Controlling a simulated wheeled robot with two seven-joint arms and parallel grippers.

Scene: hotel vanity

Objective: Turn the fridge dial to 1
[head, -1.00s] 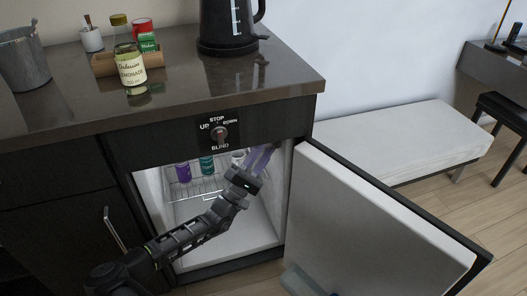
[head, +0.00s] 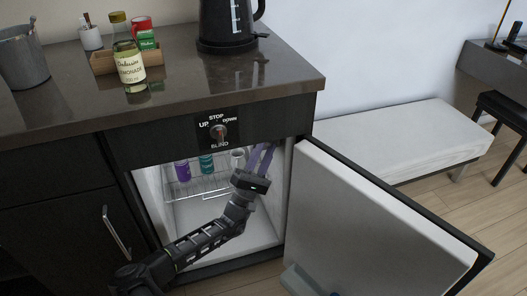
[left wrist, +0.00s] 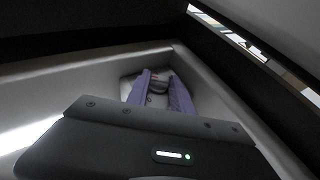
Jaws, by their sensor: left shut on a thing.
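The small fridge under the counter stands open, and its white inner wall (head: 262,226) shows. My left gripper (head: 263,150) reaches into its upper right part, with its purple fingers pointing up and away. In the left wrist view, the fingers (left wrist: 158,84) are closed around a small pale grey part, apparently the fridge dial (left wrist: 157,87), on a whitish housing. The fingers hide most of the dial, and I cannot read its number or pointer. The dial cannot be made out in the head view. My right gripper is not in view.
The open fridge door (head: 370,222) stands to the right of my left arm. A wire shelf (head: 203,189) holds purple and teal cans. A blind switch (head: 218,132) sits above the opening. A lemonade bottle (head: 130,70) and a kettle (head: 226,24) stand on the counter.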

